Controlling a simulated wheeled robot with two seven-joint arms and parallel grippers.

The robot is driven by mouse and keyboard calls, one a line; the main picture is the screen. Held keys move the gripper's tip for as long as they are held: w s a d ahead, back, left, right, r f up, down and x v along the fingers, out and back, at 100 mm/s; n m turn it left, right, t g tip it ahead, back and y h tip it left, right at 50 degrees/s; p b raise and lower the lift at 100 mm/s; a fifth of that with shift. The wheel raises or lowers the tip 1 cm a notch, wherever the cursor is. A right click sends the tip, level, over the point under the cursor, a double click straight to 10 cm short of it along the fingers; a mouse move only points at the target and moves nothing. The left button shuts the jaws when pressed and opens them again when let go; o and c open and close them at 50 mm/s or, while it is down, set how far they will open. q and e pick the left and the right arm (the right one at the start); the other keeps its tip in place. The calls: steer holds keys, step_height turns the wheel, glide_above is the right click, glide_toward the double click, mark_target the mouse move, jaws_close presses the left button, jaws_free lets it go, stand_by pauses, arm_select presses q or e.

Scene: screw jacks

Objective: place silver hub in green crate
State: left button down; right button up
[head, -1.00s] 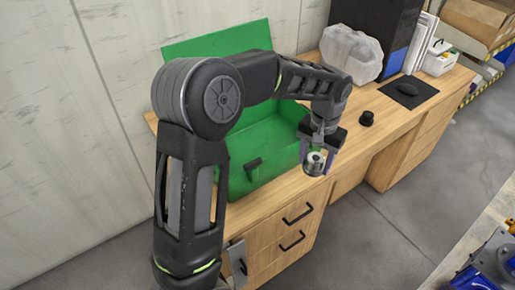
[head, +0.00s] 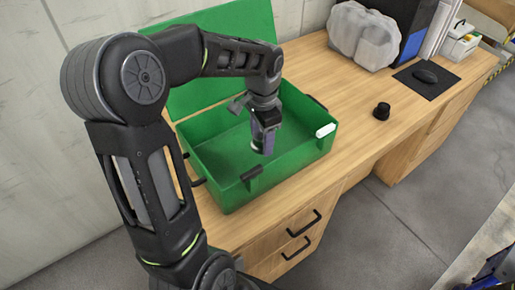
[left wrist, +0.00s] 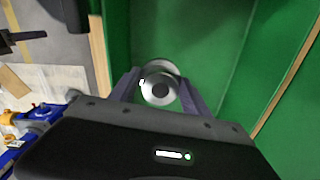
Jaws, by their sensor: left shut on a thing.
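The silver hub (left wrist: 160,86) shows in the left wrist view as a round metal piece between the two fingers of my left gripper (left wrist: 158,92), which is shut on it. In the head view my left gripper (head: 264,142) points down over the inside of the open green crate (head: 293,168), near its front wall. The hub is mostly hidden behind the fingers there. The crate stands on the wooden desk with its lid raised at the back. Green crate surface (left wrist: 215,45) also fills much of the left wrist view. My right gripper is not in view.
The wooden desk (head: 345,95) holds a small black knob-like object (head: 381,111), a wrapped grey bundle (head: 363,36) and a mouse pad (head: 428,80) right of the crate. A small white item (head: 326,130) sits at the crate's right rim. Blue equipment (head: 500,272) is at lower right.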

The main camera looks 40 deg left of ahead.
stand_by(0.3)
arm_select(q)
glide_above(261, 160)
steer(key=s+d, duration=0.2)
steer(key=shift+s+a+f, duration=0.1)
steer(key=shift+f, duration=3)
steer(key=shift+f, duration=1.85)
steer(key=shift+f, duration=0.1)
steer(key=shift+f, duration=0.15)
steer(key=c, duration=0.5)
jaws_free()
steer(key=shift+r, duration=0.2)
